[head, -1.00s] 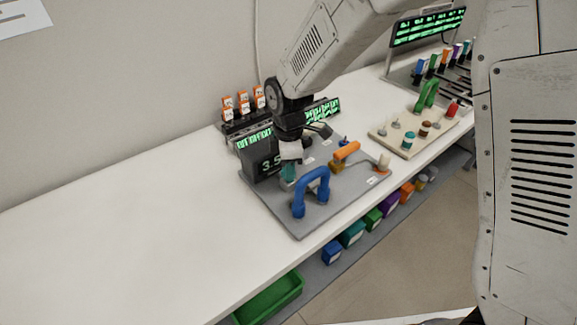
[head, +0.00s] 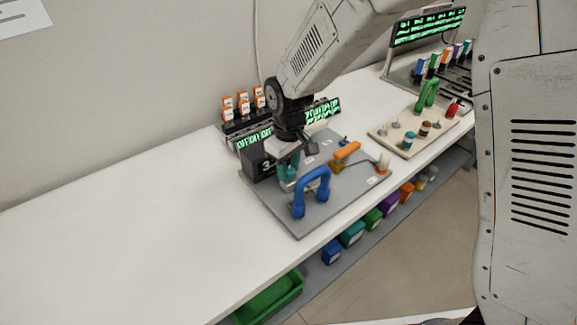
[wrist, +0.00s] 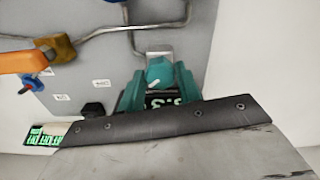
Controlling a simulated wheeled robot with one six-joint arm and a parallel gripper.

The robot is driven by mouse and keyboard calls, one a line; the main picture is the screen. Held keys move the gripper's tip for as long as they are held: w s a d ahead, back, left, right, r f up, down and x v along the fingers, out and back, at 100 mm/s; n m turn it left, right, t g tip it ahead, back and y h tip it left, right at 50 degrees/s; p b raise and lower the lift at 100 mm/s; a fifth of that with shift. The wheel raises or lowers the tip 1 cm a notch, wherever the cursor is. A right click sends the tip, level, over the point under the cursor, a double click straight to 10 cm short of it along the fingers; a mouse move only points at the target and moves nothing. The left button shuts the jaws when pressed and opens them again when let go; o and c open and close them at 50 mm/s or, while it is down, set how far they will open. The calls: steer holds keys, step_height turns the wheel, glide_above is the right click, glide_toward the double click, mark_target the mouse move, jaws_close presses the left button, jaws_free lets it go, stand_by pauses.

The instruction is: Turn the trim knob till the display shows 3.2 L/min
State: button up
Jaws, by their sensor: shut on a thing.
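The trim knob (wrist: 158,70) is teal with a white pointer line and sits on the grey panel in the wrist view. My gripper (wrist: 158,78) has its two teal fingers around the knob, shut on it. In the head view my gripper (head: 287,180) points down at the panel, behind the blue handle, and hides the knob. In the wrist view the display (wrist: 172,98) is partly covered by my gripper and seems to read 3.3.
A blue arched handle (head: 311,190) stands close in front of my gripper. An orange-handled valve (head: 346,151) is to the right on the grey panel (head: 305,228). The white table (head: 120,215) is clear on the left. A green bin (head: 268,300) is below the front edge.

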mark_target(288, 170)
steer(key=m, duration=0.4)
steer(key=shift+m, duration=0.3)
steer(key=m, duration=0.4)
steer(key=shift+m, duration=0.3)
steer(key=o, duration=1)
steer(key=shift+r, duration=0.1)
step_height(288, 170, up, 8)
steer(key=shift+f, duration=0.15)
